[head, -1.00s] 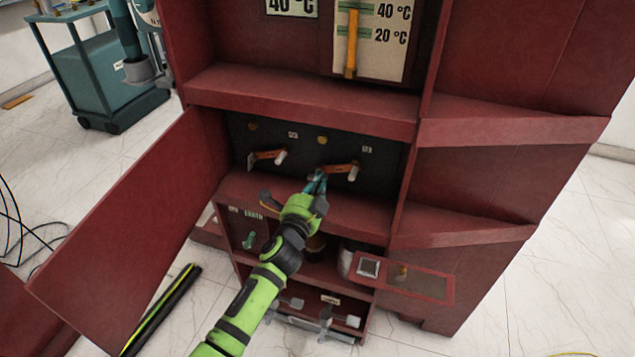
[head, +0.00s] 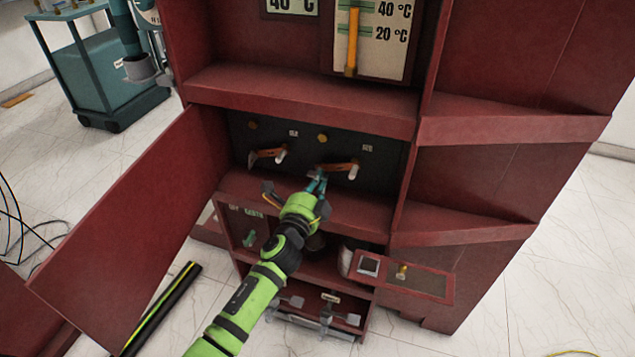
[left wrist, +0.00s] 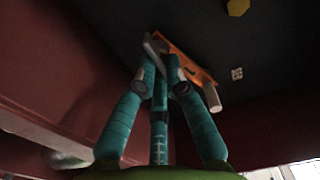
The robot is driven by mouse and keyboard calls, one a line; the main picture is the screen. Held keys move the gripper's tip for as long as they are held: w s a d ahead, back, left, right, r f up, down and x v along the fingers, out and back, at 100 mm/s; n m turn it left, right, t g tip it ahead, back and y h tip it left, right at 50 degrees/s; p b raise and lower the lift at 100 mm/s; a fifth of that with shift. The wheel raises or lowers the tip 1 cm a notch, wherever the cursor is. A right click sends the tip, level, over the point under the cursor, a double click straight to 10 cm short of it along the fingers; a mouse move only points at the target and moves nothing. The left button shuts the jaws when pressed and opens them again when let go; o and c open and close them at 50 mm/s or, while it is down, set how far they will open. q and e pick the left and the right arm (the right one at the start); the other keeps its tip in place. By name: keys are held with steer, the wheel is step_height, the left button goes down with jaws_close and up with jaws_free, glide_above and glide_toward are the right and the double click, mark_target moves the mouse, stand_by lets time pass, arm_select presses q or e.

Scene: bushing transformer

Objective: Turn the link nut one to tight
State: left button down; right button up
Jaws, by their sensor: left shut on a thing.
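Two orange links stand on the dark panel inside the red cabinet: a left one (head: 265,155) and a right one (head: 338,166). Each has a pale post at its right end, the right link's post (head: 353,171) among them. My left gripper (head: 317,180) reaches up to the left end of the right link. In the left wrist view the teal fingers (left wrist: 162,72) are closed around a small grey part (left wrist: 153,46) at the end of the orange link (left wrist: 190,64). The fingers largely hide the nut there, and its tightness cannot be told. My right gripper is not in view.
Red shelves run above (head: 310,102) and below the panel. An open red door (head: 125,235) stands at the left. A small hinged panel (head: 405,277) juts out lower right. Yellow hex knobs (head: 322,139) sit above the links.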

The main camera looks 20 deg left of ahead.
arm_select(q)
steer(key=c, duration=1.3)
jaws_free()
steer(key=s, duration=1.2)
steer(key=shift+a, duration=0.25)
